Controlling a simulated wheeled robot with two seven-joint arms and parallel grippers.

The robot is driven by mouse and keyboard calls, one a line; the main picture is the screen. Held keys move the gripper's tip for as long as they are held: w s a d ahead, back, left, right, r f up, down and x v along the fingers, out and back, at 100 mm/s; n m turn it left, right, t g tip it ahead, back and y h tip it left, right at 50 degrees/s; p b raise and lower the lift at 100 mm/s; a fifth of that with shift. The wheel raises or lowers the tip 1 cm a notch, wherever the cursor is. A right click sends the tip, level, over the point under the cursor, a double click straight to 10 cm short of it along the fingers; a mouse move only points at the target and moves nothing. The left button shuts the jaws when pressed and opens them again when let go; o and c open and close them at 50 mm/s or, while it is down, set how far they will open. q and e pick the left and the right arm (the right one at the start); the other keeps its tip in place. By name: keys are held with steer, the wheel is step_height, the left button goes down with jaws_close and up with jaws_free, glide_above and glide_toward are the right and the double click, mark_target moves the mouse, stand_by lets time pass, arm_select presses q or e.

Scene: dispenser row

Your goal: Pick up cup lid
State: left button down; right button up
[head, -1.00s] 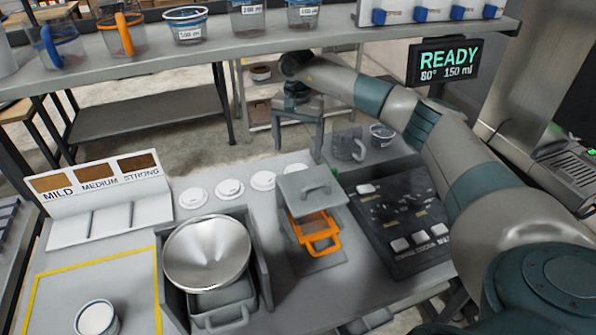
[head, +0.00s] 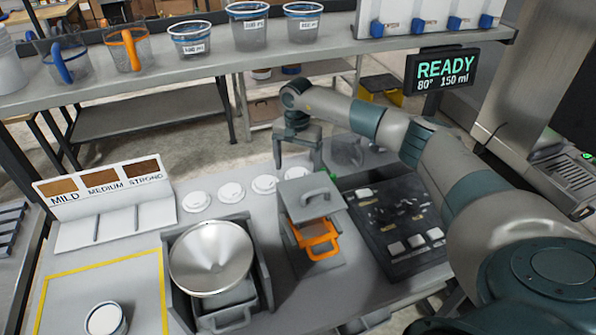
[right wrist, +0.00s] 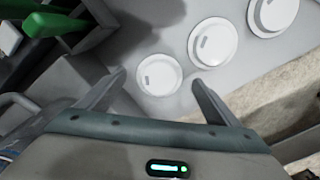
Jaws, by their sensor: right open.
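White round cup lids lie in a row on the table, with lids at the left (head: 196,201), the middle (head: 231,192) and the right (head: 265,184) in the head view. In the right wrist view, the nearest lid (right wrist: 159,75) shows between the open, empty fingers (right wrist: 158,79). Two more lids (right wrist: 212,43) lie beyond it. I cannot tell the fingertips' height above the table. My left gripper is out of view.
A grey box with an orange-handled drawer (head: 318,243) stands close in front of the right gripper. A metal funnel (head: 211,258) is left of it and a black panel (head: 400,225) right. A white-topped cup (head: 105,319) stands inside the yellow outline.

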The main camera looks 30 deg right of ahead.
steer(key=shift+f, duration=0.85)
steer(key=c, duration=1.1)
